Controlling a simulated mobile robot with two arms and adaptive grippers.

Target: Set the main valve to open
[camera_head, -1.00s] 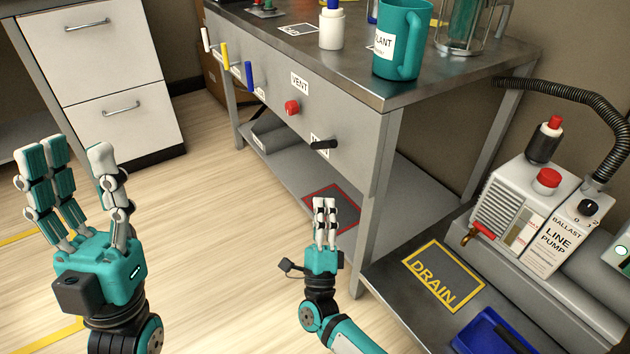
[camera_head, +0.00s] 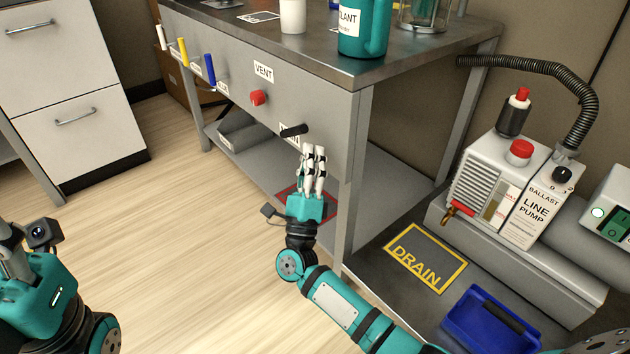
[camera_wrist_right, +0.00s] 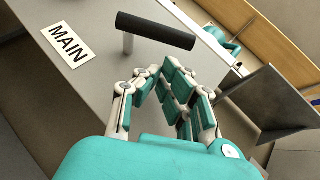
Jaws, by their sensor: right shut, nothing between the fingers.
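The main valve's black bar handle (camera_head: 294,130) sits on the grey front panel of the bench, lying nearly level. In the right wrist view the handle (camera_wrist_right: 155,30) stands out on a pale stem, beside the white MAIN label (camera_wrist_right: 68,43). My right gripper (camera_head: 314,150) is just below the handle, fingers pointing up, shut and empty. In the right wrist view its fingertips (camera_wrist_right: 160,68) are close to the handle with a small gap visible. My left gripper (camera_head: 14,245) is at the lower left edge, partly cut off, so its opening is unclear.
A red knob (camera_head: 258,97) under the VENT label and white, yellow and blue levers (camera_head: 210,69) are left of the handle. The bench leg (camera_head: 349,180) is close right of my right gripper. A line pump (camera_head: 510,190) and blue tray (camera_head: 490,320) are at right.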

